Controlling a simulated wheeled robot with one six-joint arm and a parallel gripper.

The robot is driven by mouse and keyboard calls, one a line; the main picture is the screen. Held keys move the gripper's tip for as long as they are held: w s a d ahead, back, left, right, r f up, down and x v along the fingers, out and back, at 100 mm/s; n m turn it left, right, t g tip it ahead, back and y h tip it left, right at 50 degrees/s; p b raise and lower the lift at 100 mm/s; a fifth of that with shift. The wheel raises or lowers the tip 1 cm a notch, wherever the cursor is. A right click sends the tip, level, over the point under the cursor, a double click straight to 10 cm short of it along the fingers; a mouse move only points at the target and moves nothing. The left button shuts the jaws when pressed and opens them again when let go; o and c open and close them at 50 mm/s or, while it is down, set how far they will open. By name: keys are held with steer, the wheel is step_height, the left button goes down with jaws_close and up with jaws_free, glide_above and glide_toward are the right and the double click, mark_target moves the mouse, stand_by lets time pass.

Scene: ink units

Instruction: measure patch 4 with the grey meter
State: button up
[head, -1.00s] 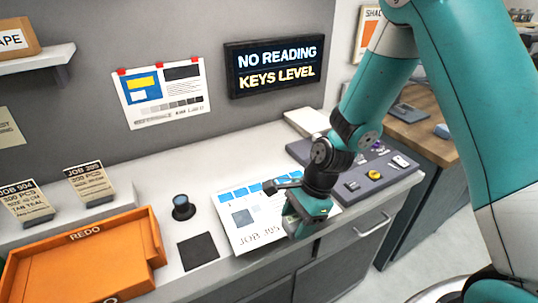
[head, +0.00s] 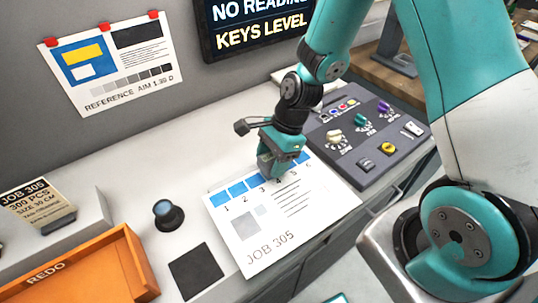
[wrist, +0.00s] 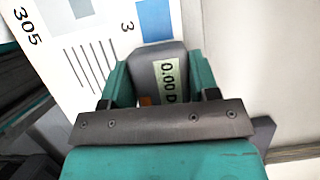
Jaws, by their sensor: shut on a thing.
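The white sheet marked JOB 305 (head: 247,258) lies on the counter with a row of numbered blue patches; 1, 2 and 3 (head: 254,183) show clearly. My gripper (head: 275,168) is over the row just right of patch 3, at about patch 4, which it hides. In the wrist view my gripper (wrist: 160,88) is shut on the grey meter (wrist: 157,58), whose display reads 0.00 D. A blue patch (wrist: 156,22) beside the number 3 shows just beyond the meter. I cannot tell whether the meter touches the sheet.
The wall board (head: 262,38) shows KEYS LEVEL and a partly cut-off NO READING. A control panel (head: 345,178) with knobs is right of the sheet. A dark pad (head: 196,271), a small round black item (head: 168,215) and an orange REDO tray (head: 90,268) are left.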

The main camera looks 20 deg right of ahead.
steer(key=shift+f, duration=0.6)
steer(key=shift+r, duration=0.1)
steer(key=shift+s+a, duration=0.1)
steer(key=shift+a, duration=0.05)
steer(key=shift+f, duration=0.3)
stand_by(0.4)
steer(key=shift+r, duration=0.1)
stand_by(0.5)
steer(key=shift+r+p, duration=1.45)
steer(key=shift+p, duration=0.05)
stand_by(0.4)
